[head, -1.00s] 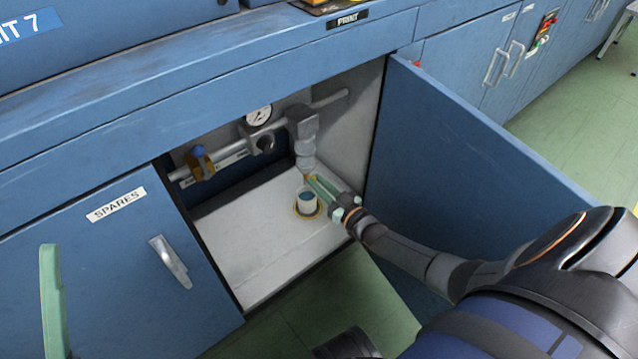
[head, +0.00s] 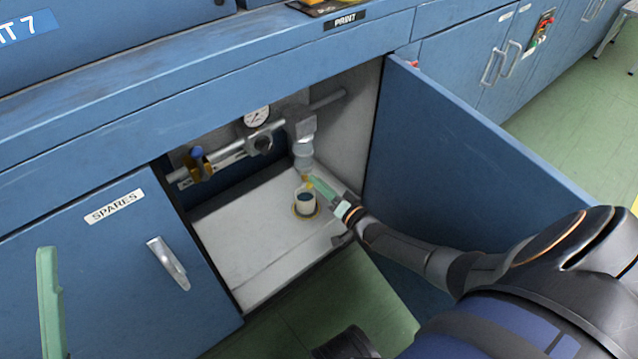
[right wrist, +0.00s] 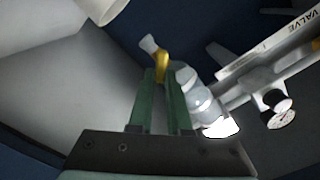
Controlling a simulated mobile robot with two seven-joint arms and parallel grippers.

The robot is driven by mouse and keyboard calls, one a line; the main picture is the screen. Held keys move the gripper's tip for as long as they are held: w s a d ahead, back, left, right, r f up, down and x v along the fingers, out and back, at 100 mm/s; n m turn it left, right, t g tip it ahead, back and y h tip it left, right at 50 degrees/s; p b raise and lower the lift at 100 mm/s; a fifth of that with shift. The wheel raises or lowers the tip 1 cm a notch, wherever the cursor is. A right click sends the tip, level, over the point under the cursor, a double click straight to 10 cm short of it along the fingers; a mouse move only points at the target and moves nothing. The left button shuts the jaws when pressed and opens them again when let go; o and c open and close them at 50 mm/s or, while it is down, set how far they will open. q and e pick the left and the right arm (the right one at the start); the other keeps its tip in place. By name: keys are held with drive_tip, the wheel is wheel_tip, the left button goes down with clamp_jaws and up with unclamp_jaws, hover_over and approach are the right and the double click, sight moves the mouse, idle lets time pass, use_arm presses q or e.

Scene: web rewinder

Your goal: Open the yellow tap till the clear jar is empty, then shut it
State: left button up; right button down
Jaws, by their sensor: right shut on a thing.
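The clear jar (head: 303,156) hangs under the filter unit inside the open cupboard; I cannot make out its liquid level. It also shows in the right wrist view (right wrist: 198,98). The yellow tap (right wrist: 161,64) is at the jar's bottom end. My right gripper (head: 315,184) is shut on the tap, its green fingers (right wrist: 161,80) on either side of it. A pale cup (head: 307,207) stands upright below the tap with something dark inside. One green finger of my left gripper (head: 48,290) shows at the lower left, away from everything; its other finger is hidden.
A gauge (head: 258,116) and a pipe with a yellow-and-blue valve (head: 198,163) are left of the jar. The SPARES door (head: 110,250) is shut. The cupboard floor left of the cup is clear.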

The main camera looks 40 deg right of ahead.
drive_tip(key=shift+d+f+m, duration=0.1)
drive_tip(key=shift+f+m, duration=0.05)
drive_tip(key=shift+m, duration=1.25)
drive_tip(key=shift+d+f+m, duration=0.1)
drive_tip(key=shift+f+m, duration=0.05)
drive_tip(key=shift+m, duration=1.25)
drive_tip(key=shift+f+m, duration=0.15)
drive_tip(key=shift+m, duration=1.55)
drive_tip(key=c, duration=0.9)
unclamp_jaws()
drive_tip(key=shift+o, duration=0.2)
drive_tip(key=shift+s, duration=0.15)
drive_tip(key=s+p, duration=0.4)
drive_tip(key=s, duration=0.8)
drive_tip(key=shift+d, duration=0.45)
drive_tip(key=shift+s, duration=0.1)
